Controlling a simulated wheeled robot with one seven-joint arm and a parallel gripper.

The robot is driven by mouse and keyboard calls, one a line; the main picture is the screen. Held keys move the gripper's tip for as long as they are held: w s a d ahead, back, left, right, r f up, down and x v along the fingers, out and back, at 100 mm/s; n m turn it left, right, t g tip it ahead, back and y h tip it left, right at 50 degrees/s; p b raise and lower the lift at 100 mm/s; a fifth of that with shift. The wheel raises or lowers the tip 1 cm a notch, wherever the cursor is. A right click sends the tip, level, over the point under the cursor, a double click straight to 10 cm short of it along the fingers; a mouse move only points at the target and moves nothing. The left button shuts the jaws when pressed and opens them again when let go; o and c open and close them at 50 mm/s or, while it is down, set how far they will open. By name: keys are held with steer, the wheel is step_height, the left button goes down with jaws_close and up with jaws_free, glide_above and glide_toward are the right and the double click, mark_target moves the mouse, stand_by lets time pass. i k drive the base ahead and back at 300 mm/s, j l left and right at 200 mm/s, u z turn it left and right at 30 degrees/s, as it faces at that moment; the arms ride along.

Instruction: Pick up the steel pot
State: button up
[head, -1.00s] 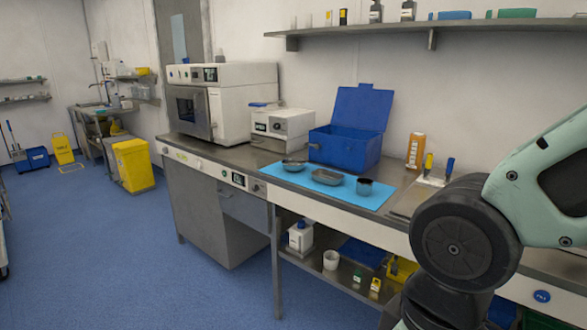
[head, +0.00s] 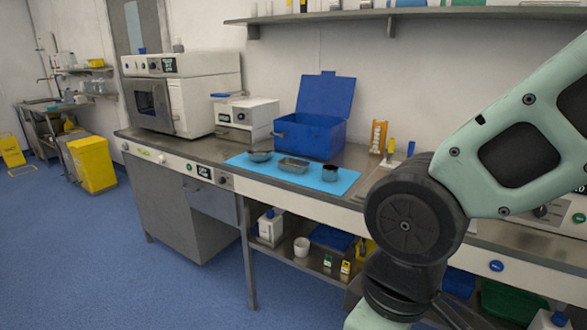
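The steel pot (head: 329,173) is a small dark grey cylinder standing upright on the right part of a light blue mat (head: 312,187) on the bench. A rectangular steel tray (head: 293,165) and a round steel bowl (head: 260,156) lie on the same mat to its left. My arm fills the right side of the head view, to the right of and nearer than the pot. My gripper is not in view.
An open blue box (head: 309,136) stands behind the mat. An orange-and-white carton (head: 377,137) and upright handled tools stand right of it. A white oven (head: 180,92) and a smaller white device (head: 247,118) stand left. A shelf (head: 420,13) hangs above.

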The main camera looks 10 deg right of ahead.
mark_target(330, 173)
steer(key=i+j+z, duration=0.1)
steer(key=z, duration=0.35)
steer(key=i+j+z, duration=0.1)
steer(key=z, duration=0.4)
steer(key=j+z, duration=0.2)
steer(key=z, duration=0.25)
steer(key=i+j+z, duration=0.1)
steer(key=z, duration=0.35)
steer(key=j+z, duration=0.2)
steer(key=j, duration=0.6)
steer(key=j+z, duration=0.25)
steer(key=j, duration=0.55)
steer(key=k+j+z, duration=0.2)
steer(key=j, duration=1.05)
